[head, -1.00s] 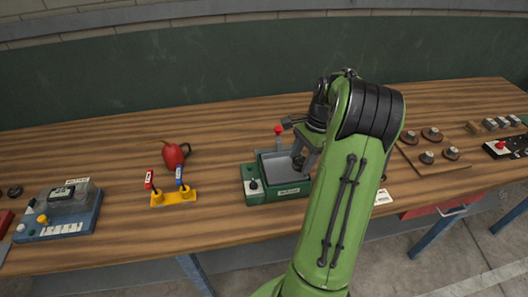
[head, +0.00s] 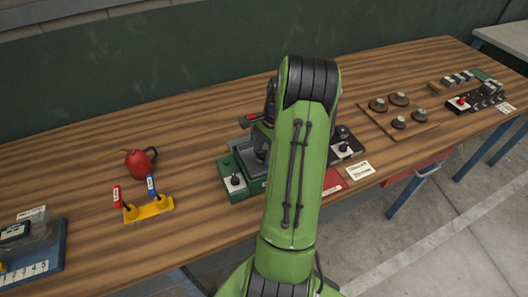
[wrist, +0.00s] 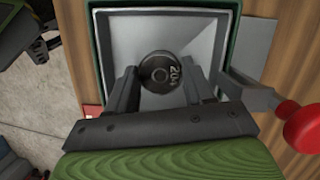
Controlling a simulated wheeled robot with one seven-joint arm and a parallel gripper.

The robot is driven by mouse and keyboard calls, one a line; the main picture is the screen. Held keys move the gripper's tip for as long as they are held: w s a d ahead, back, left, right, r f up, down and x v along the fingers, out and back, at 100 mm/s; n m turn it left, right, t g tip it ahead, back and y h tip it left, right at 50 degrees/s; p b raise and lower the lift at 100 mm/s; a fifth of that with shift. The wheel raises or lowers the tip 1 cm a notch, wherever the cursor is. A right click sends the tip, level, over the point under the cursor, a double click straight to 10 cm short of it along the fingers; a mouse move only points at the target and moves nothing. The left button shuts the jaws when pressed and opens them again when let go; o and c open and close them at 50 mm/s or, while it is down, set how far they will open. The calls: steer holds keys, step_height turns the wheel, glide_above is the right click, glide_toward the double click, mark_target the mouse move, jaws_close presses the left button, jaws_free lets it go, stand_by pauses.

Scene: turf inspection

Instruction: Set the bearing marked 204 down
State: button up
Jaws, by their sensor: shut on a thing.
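The bearing marked 204 (wrist: 160,72) is a dark round ring with pale digits, seen in the wrist view between the fingertips of my gripper (wrist: 162,82). My gripper is shut on it. Behind the bearing is a grey sloped-sided tray (wrist: 195,28) with a green rim. I cannot tell whether the bearing touches the tray floor. In the head view the green tray unit (head: 235,188) is partly hidden by my arm, and the bearing is hidden.
A red-knobbed lever (wrist: 300,125) is close right of my gripper in the wrist view. In the head view, a yellow stand (head: 149,210) and red oil can (head: 140,163) are left; a wooden board with round parts (head: 392,121) is right. Bare bench lies behind.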

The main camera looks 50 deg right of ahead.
steer(key=shift+f, duration=0.1)
steer(key=o, duration=1.2)
